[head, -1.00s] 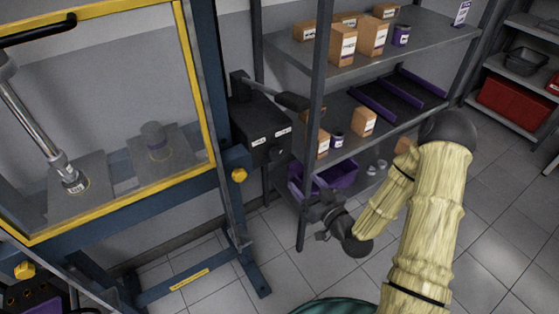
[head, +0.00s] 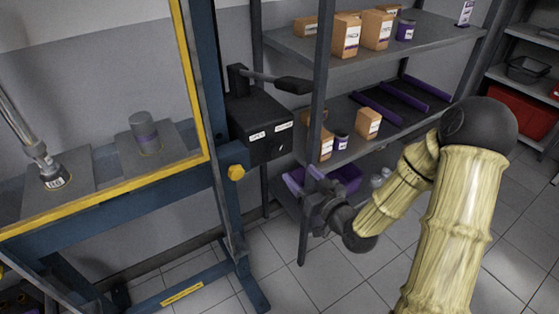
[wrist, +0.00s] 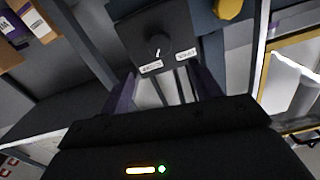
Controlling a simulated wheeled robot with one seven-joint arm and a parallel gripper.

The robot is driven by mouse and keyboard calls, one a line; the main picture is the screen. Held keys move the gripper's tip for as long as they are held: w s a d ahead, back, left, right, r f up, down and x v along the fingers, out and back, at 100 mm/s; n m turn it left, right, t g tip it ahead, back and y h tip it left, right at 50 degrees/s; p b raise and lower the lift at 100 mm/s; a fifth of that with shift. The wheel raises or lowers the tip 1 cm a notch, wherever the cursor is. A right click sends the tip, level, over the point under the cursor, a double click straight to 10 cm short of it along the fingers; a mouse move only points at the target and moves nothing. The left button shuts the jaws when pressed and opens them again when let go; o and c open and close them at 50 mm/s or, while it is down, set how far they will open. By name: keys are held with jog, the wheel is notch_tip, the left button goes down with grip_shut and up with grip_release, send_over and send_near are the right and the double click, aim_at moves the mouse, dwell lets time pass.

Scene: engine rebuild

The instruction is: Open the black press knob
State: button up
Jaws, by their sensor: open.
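The black press knob (wrist: 158,43) sits on the face of a black box, between two white labels, with a white mark on it. In the head view the knob (head: 270,148) shows small and dark on the black box (head: 262,115) at the press's right side. My gripper (head: 303,179) is below and to the right of the box, pointing towards it. In the wrist view my gripper (wrist: 165,82) is open, its two fingers apart and empty, with the knob ahead between and beyond the fingertips. The knob's turned position is hard to judge.
A black lever (head: 275,80) sticks out above the box. The blue press frame (head: 205,75) with a yellow-edged guard stands left. A yellow knob (head: 236,172) sits below the box.

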aim_at(278, 152)
jog(key=p+x, duration=0.1)
jog(key=x, duration=1)
jog(key=shift+w+a, duration=0.15)
jog(key=shift+w, duration=0.05)
jog(key=c, duration=1)
